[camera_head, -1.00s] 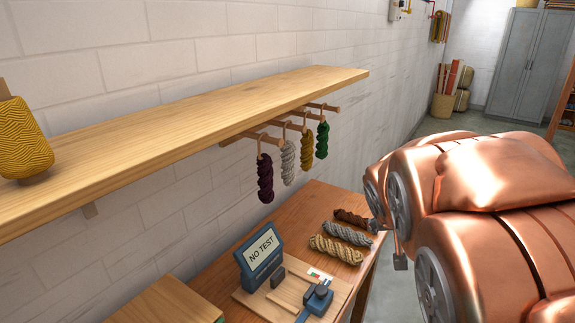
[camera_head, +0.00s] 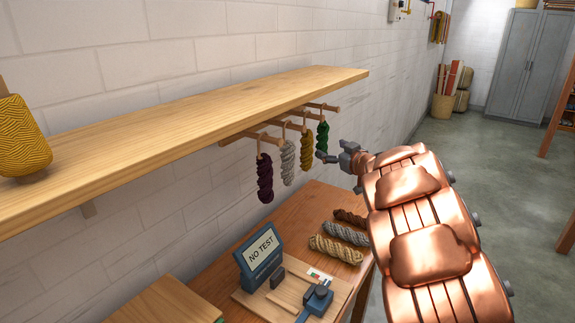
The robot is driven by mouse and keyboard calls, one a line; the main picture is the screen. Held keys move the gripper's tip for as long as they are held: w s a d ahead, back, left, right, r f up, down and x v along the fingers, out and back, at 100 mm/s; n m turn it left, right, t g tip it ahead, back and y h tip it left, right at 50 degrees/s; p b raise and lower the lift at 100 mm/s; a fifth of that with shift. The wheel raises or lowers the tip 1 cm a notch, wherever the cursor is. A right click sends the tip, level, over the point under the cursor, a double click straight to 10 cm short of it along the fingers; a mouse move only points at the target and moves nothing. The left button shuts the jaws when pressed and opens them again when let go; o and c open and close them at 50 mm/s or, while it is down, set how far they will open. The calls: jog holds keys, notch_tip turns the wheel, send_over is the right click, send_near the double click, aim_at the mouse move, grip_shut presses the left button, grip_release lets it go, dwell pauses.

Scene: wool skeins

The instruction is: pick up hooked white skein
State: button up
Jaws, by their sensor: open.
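The white skein (camera_head: 288,163) hangs from a wooden peg under the shelf. It is second from the left in a row, between a dark purple skein (camera_head: 265,180) and a mustard yellow skein (camera_head: 306,150). A green skein (camera_head: 322,139) hangs at the right end of the row. My gripper (camera_head: 328,158) is open and empty at the end of my copper arm. It is just right of the green skein in the picture, with the yellow and green skeins between it and the white one. I cannot tell if it touches the green skein.
The wooden shelf (camera_head: 200,118) runs above the pegs, along the white brick wall (camera_head: 90,60). Below, the wooden table (camera_head: 225,255) holds a grey skein (camera_head: 346,234), a tan skein (camera_head: 336,250), a brown skein (camera_head: 350,217) and a "NO TEST" device (camera_head: 261,252).

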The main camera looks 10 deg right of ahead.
aim_at(294, 156)
jog(key=a+f+n+g+y, duration=0.1)
jog(key=a+y, duration=0.1)
jog(key=y, duration=0.1)
jog(key=s+a+f+n+g+y, duration=0.1)
jog(key=a+f+y, duration=0.1)
jog(key=a, duration=0.1)
jog(key=s+a+f+n+g+y, duration=0.1)
jog(key=a+f+y, duration=0.1)
jog(key=a+y, duration=0.1)
jog(key=shift+s+f+n+y, duration=0.2)
jog(key=shift+f+n+y, duration=0.05)
jog(key=shift+n+y, duration=0.05)
jog(key=shift+w+a+r+g, duration=0.1)
jog(key=shift+w+a+g, duration=0.2)
jog(key=shift+w+a, duration=0.5)
jog(key=shift+p+x, duration=1.2)
jog(key=shift+x, duration=1.6)
jog(key=shift+w+d, duration=0.1)
jog(key=c, duration=1.2)
jog(key=shift+r, duration=0.15)
jog(key=shift+r+b, duration=0.5)
jog(key=shift+r, duration=1.2)
jog(key=s+r+b, duration=0.1)
jog(key=s+b, duration=0.2)
jog(key=s, duration=1.3)
jog(key=shift+r, duration=0.2)
